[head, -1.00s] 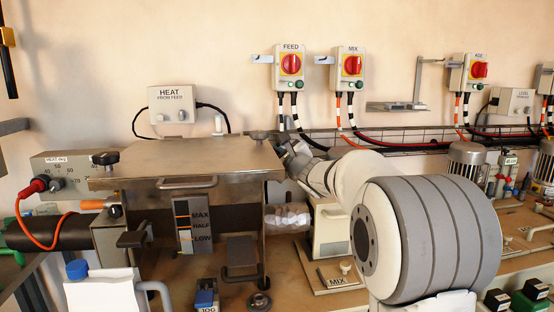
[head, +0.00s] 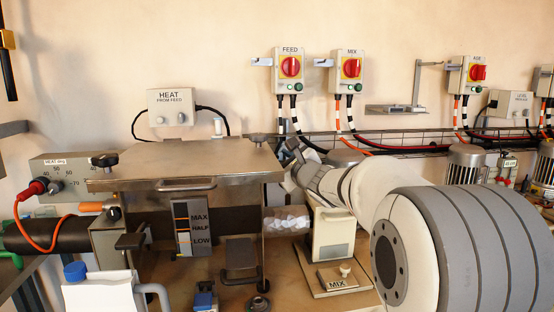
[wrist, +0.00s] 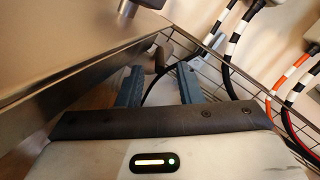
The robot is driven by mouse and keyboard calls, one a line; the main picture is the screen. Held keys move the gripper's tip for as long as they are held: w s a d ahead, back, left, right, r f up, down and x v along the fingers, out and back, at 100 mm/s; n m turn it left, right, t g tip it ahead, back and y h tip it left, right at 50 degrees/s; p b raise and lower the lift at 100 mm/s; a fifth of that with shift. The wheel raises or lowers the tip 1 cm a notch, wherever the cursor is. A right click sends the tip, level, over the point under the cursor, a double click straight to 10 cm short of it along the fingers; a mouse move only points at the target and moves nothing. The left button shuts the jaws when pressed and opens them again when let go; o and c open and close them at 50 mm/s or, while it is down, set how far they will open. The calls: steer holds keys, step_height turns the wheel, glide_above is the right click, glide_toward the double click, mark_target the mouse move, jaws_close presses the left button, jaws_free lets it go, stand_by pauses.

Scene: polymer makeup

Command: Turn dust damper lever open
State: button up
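In the wrist view my gripper (wrist: 160,70) has its two blue-grey fingers spread apart, with a gap between them. A small brownish-grey handle-like piece (wrist: 162,55) shows just beyond the gap, beside the metal box wall; it may be the dust damper lever, but I see no label. I cannot tell whether it sits between the fingertips or beyond them. In the head view my gripper (head: 291,152) is at the right rear edge of the metal hopper (head: 185,165), partly hidden. I cannot make out the damper lever clearly in the head view.
A wire cable tray (head: 400,138) with black and red cables runs along the wall behind my gripper; it also shows close by on the right in the wrist view. FEED (head: 290,67) and MIX (head: 351,68) switch boxes hang above. The MIX unit (head: 333,235) stands below my arm.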

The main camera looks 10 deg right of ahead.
steer(key=v, duration=0.3)
steer(key=shift+s+d, duration=0.1)
steer(key=shift+s, duration=0.2)
steer(key=shift+c, duration=0.2)
